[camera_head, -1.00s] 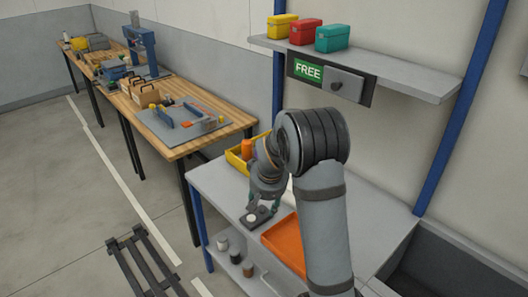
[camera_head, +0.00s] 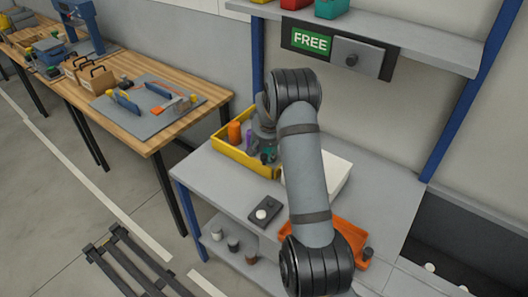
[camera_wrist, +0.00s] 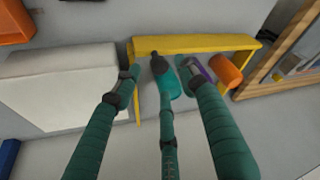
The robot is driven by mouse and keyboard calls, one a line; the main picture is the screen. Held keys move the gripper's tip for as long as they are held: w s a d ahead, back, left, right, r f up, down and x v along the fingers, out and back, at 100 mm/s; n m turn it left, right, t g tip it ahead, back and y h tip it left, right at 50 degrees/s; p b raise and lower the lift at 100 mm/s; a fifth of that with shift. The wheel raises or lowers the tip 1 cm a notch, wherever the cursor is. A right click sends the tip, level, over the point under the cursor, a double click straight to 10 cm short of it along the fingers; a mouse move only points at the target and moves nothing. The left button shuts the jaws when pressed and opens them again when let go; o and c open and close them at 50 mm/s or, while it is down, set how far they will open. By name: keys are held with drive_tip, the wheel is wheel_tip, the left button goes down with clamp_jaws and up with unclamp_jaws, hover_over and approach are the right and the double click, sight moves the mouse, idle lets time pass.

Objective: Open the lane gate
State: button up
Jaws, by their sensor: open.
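No part is plainly recognisable as the lane gate. A small dark pad (camera_head: 265,210) with a round white button lies on the grey bench, left of the orange tray. A panel under the shelf carries a green FREE sign (camera_head: 310,41) and a grey plate with a dark knob (camera_head: 352,60). My gripper (camera_head: 266,156) is at the yellow bin (camera_head: 232,152), away from the pad. In the wrist view my gripper (camera_wrist: 158,72) has its fingers spread around a teal, dark-capped object (camera_wrist: 168,82) at the bin; contact cannot be told.
A white box (camera_head: 335,172) stands right of the bin and an orange tray (camera_head: 352,241) lies nearer. The bin holds an orange cylinder (camera_head: 234,132) and a purple item. Small jars (camera_head: 233,244) stand on the lower shelf. A wooden workbench (camera_head: 130,122) is at left.

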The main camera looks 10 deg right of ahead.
sight(264, 155)
drive_tip(key=shift+p+x, duration=0.4)
drive_tip(key=shift+x, duration=1.65)
drive_tip(key=shift+w, duration=0.1)
drive_tip(key=shift+r, duration=0.1)
drive_tip(key=shift+c, duration=0.2)
drive_tip(key=c, duration=0.6)
clamp_jaws()
drive_tip(key=shift+w+r, duration=0.1)
drive_tip(key=shift+r, duration=0.05)
